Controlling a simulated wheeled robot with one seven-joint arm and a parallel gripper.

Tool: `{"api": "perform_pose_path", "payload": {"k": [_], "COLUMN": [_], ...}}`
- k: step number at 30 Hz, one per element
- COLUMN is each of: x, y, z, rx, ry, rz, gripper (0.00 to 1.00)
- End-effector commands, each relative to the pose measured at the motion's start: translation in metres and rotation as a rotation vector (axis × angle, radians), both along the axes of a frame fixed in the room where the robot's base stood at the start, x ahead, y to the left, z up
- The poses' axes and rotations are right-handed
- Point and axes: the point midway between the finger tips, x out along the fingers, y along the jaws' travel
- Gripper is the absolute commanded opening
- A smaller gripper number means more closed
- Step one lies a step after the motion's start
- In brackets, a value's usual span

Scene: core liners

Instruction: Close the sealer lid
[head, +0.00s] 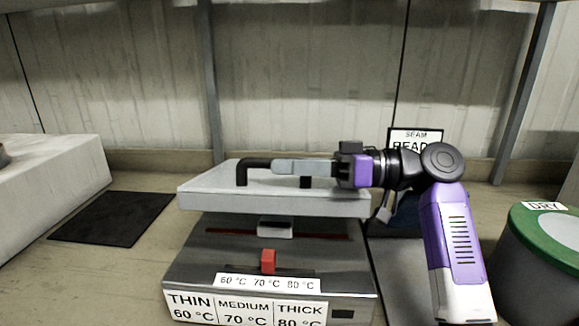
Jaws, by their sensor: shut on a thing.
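The sealer's pale grey lid (212,190) hangs over the dark sealer base (195,262). A gap shows under its front edge, with a thin red strip and a small white piece (276,228) on the base below. The lid has a black bar handle (257,163). My gripper (280,167) comes in from the right and is shut on the handle, its grey fingers lying along the bar. The fingers hide part of the handle. A red slider (268,260) stands on the base front above the temperature labels.
A black mat (112,218) lies on the bench at left, beside a pale block (45,185). A green-lidded bin (548,235) marked DRY stands at right. A wall closes the back.

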Motion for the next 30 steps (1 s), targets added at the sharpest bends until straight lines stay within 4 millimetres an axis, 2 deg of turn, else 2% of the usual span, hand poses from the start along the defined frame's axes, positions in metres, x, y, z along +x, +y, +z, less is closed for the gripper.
{"api": "perform_pose_path", "payload": {"k": [7, 8, 10, 11, 22, 30], "x": [0.001, 0.001, 0.001, 0.001, 0.0, 0.0], "y": [-0.002, -0.002, -0.002, -0.001, -0.005, -0.046], "z": [-0.001, -0.001, -0.001, 0.0, 0.0, 0.0], "rx": [0.001, 0.001, 0.001, 0.001, 0.002, 0.001], "ry": [0.003, 0.003, 0.003, 0.002, 0.001, 0.002], "rz": [-0.004, -0.004, -0.004, -0.003, -0.002, -0.006], "gripper": [0.0, 0.24, 0.38, 0.4, 0.4, 0.4]}}
